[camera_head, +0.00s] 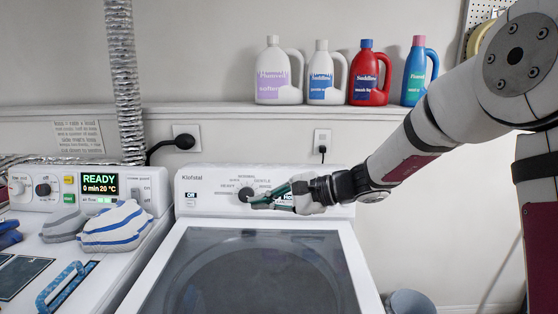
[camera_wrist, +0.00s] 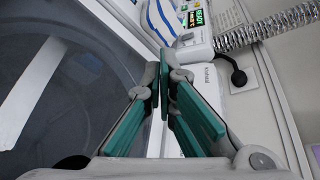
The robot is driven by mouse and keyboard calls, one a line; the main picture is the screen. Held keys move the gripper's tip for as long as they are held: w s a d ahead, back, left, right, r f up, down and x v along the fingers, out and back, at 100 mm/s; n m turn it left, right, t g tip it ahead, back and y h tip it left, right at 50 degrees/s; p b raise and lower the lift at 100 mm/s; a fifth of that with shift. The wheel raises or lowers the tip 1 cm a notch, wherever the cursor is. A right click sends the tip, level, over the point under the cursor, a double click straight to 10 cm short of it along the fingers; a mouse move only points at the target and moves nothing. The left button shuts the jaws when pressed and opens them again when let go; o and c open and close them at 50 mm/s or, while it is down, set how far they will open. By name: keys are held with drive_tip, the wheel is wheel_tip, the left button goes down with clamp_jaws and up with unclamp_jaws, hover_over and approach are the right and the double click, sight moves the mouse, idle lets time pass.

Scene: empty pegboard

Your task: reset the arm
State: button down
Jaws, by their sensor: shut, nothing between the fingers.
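My gripper (camera_head: 254,203) has green-padded fingers. It is at the front of the white control panel (camera_head: 213,186) of the Klofstal washer, in the middle of the head view. Its fingertips appear close to the black dial (camera_head: 246,194); I cannot tell whether they touch it. In the wrist view the fingers (camera_wrist: 165,78) come together at their tips, with nothing between them. My arm reaches in from the right and covers the right part of the panel.
The washer's dark glass lid (camera_head: 255,275) is closed below my gripper. Folded striped cloths (camera_head: 115,228) lie on the left machine, whose display (camera_head: 100,184) reads READY. Several detergent bottles (camera_head: 370,75) stand on the shelf behind. A grey bin (camera_head: 410,302) is at lower right.

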drive_tip(key=s+d+r+n+g+h, duration=0.1)
drive_tip(key=s+d+n+h, duration=0.25)
drive_tip(key=s, duration=0.55)
drive_tip(key=s+d+r+n+g+h, duration=0.1)
drive_tip(key=s+d+r+n+h, duration=0.2)
drive_tip(key=s, duration=0.7)
drive_tip(key=s+d+f+n+t+h, duration=0.1)
drive_tip(key=s+d+n+t+h, duration=0.2)
drive_tip(key=s+d+h, duration=0.4)
drive_tip(key=s+d+n, duration=0.1)
drive_tip(key=s+d, duration=0.5)
drive_tip(key=d, duration=0.3)
drive_tip(key=shift+d+f, duration=0.15)
drive_tip(key=shift+d, duration=0.05)
